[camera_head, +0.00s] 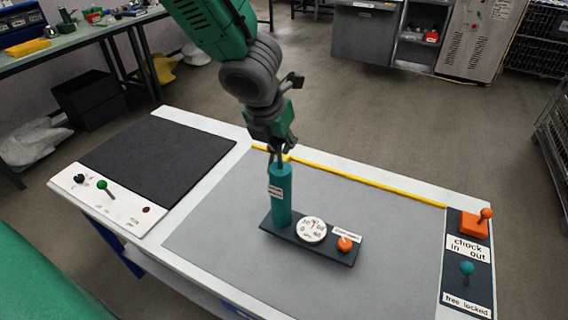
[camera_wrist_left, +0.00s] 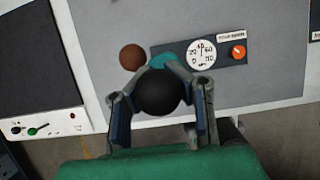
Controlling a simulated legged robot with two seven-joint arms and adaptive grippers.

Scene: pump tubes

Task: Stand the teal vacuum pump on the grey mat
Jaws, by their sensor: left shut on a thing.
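The teal vacuum pump (camera_head: 281,195) is an upright teal cylinder at the left end of a dark base plate with a round white gauge (camera_head: 311,229) and an orange knob (camera_head: 344,243). The plate appears to rest on the grey mat (camera_head: 220,235); any small gap beneath it cannot be told. My left gripper (camera_head: 277,156) is directly above the cylinder. In the left wrist view its fingers (camera_wrist_left: 160,100) close around a dark round knob (camera_wrist_left: 160,90) at the pump's top, with the teal body (camera_wrist_left: 163,60) partly hidden behind. My right gripper is not in view.
A brown round thing (camera_wrist_left: 132,57) shows beside the pump in the left wrist view. A black pad (camera_head: 165,150) and a white panel with a green lever (camera_head: 104,186) lie left. A yellow strip (camera_head: 370,182) runs along the back. A lever panel (camera_head: 467,265) stands right.

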